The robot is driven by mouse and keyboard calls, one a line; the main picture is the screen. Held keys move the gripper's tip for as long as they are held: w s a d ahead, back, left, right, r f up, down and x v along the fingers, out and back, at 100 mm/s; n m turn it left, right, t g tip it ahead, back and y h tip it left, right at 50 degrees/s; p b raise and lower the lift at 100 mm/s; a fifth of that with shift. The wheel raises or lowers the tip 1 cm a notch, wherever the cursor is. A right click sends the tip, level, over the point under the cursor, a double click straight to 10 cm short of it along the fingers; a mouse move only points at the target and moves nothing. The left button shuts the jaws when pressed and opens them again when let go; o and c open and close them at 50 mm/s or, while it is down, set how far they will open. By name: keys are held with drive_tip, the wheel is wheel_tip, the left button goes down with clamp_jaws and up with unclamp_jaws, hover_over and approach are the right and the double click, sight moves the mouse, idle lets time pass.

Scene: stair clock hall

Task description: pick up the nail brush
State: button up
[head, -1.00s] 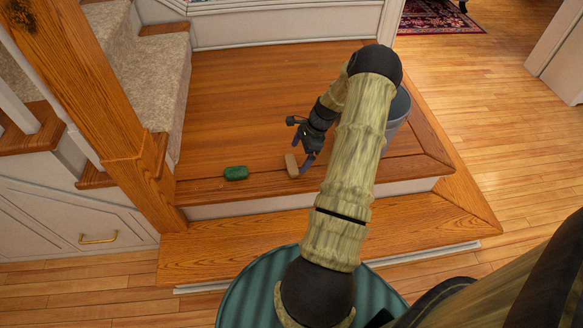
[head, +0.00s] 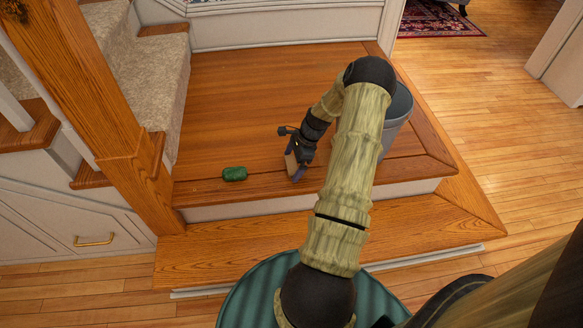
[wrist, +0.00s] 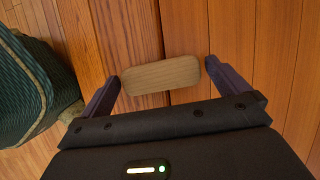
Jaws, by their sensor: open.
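The nail brush (wrist: 160,76) shows as a small tan wooden block with rounded ends; no bristles are visible. It lies on the wooden landing near its front edge, across a board seam. In the head view the nail brush (head: 290,164) is partly hidden by my gripper (head: 296,172). In the wrist view my gripper (wrist: 164,73) is open, with one dark finger at each end of the brush. The brush lies between the fingertips; I cannot tell whether either finger touches it.
A green object (head: 234,174) lies on the landing to the left of the brush. A grey bin (head: 397,120) stands to the right, behind my arm. A wooden newel post (head: 125,150) and carpeted stairs are at left. The landing (head: 240,100) behind is clear.

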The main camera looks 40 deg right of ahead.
sight(293, 164)
drive_tip(key=c, duration=0.8)
drive_tip(key=shift+r, duration=0.15)
wheel_tip(293, 164, up, 10)
drive_tip(key=p, duration=0.4)
